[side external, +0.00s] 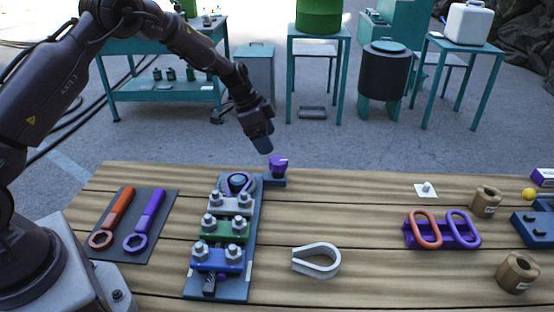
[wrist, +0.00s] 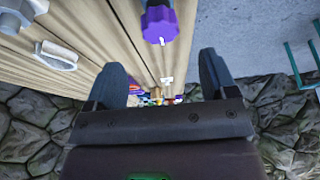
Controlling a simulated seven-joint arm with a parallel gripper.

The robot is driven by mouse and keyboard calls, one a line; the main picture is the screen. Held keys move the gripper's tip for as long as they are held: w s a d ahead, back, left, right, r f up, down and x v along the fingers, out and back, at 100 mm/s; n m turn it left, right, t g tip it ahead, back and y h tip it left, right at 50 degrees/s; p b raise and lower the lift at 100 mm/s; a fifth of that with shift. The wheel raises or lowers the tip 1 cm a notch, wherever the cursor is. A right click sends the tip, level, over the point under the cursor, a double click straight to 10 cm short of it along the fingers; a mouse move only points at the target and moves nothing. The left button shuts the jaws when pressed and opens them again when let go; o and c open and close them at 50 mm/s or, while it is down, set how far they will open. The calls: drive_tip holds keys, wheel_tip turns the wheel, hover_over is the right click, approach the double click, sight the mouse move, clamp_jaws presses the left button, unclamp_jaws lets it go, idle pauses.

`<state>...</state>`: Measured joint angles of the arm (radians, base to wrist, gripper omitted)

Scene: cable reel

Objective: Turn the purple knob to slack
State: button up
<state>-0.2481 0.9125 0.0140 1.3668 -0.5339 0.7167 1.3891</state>
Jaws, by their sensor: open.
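The purple knob (side external: 279,164) stands on a small blue-grey base (side external: 274,181) at the far edge of the wooden table, just right of the clamp board. In the wrist view the lobed purple knob (wrist: 160,25) is at the top middle, with a pale mark on its face. My gripper (side external: 265,146) is above and slightly left of the knob, apart from it. In the wrist view my gripper (wrist: 167,75) is open, with its two dark fingers spread and nothing between them. Any slack marking is too small to read.
The clamp board (side external: 252,232) with several bolts stands near the knob. A mat (side external: 127,243) with an orange wrench and a purple wrench lies left. A pale U-shaped piece (side external: 318,260) lies in front. Orange and purple links (side external: 441,229) are at right. The table between is clear.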

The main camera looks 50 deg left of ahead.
sight(278, 160)
drive_tip(key=x, duration=0.7)
drive_tip(key=shift+w+f, duration=0.1)
drive_tip(key=shift+f, duration=0.3)
drive_tip(key=c, duration=0.9)
